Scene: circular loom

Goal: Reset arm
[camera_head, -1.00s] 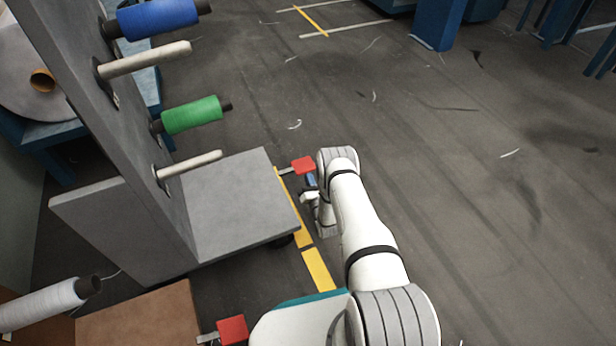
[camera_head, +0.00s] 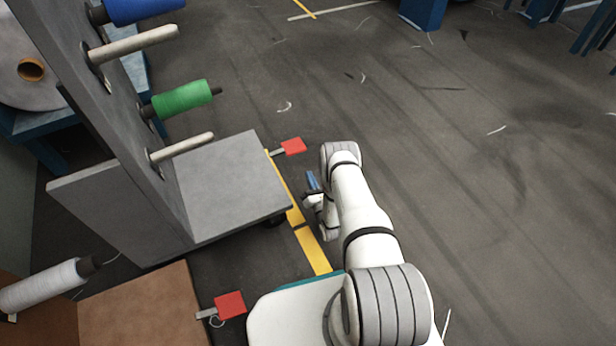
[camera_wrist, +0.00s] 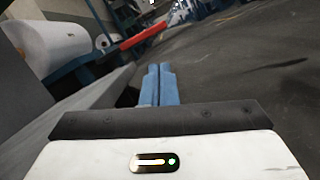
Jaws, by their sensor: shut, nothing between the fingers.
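My gripper (camera_head: 311,181) is to the right of the grey spool cart, low over the floor near the yellow line, with my white arm folded behind it. In the wrist view its two blue fingers (camera_wrist: 159,84) lie side by side and closed, with nothing between them. A red flag-like plate (camera_head: 293,146) on a short bar stands just left of and beyond my gripper in the head view. A red plate also shows past the fingers in the wrist view (camera_wrist: 143,36).
The grey cart (camera_head: 232,190) carries a blue spool (camera_head: 146,9), a green spool (camera_head: 182,99) and bare pegs. A white spool (camera_head: 42,286) and a brown board (camera_head: 143,312) are at lower left. Another red plate (camera_head: 230,305) sits nearer my base. Floor to the right is open.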

